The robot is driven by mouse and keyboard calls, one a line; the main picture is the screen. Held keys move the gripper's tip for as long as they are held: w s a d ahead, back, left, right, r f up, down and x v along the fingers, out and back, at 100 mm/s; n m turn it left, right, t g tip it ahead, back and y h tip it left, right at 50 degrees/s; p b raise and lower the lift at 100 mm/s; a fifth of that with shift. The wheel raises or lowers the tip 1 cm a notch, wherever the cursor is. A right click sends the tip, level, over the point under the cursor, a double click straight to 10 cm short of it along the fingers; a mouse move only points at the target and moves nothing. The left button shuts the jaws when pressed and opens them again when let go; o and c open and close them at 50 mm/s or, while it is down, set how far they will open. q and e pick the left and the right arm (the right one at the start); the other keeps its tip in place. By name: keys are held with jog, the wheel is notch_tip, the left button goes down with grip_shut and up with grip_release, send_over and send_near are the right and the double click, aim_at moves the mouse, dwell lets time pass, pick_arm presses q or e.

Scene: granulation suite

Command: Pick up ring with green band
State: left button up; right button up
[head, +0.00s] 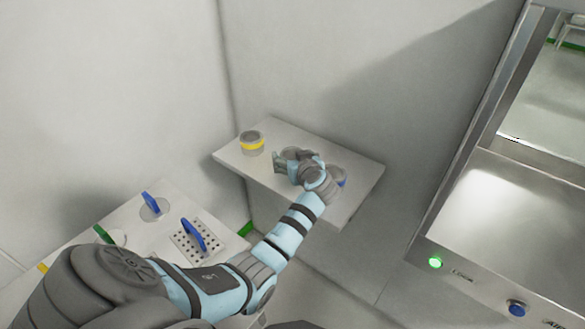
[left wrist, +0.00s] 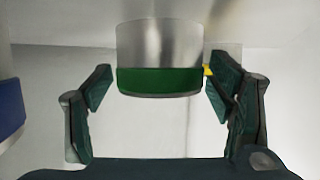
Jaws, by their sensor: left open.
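The ring with green band (left wrist: 160,82) is a metal cylinder with a green stripe around its lower part in the left wrist view. My left gripper (left wrist: 163,88) is open, with one finger on either side of the ring. I cannot tell whether either finger touches it. In the head view my left gripper (head: 287,160) is over the wall shelf (head: 358,186) and hides the green-banded ring. My right gripper is not in view.
A yellow-banded ring (head: 252,143) stands at the shelf's left end. A blue-banded ring (head: 341,180), partly hidden, is right of my gripper; it also shows in the left wrist view (left wrist: 8,108). A bench (head: 75,240) with handled plates is lower left. A steel unit (head: 490,215) is right.

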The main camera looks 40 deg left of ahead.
pick_arm(q)
jog(key=shift+w+a+f, duration=0.35)
jog(key=shift+a+f, duration=0.1)
jog(key=shift+a, duration=0.05)
jog(key=shift+a+r, duration=0.1)
jog(key=c, duration=1.4)
jog(key=shift+r, duration=0.15)
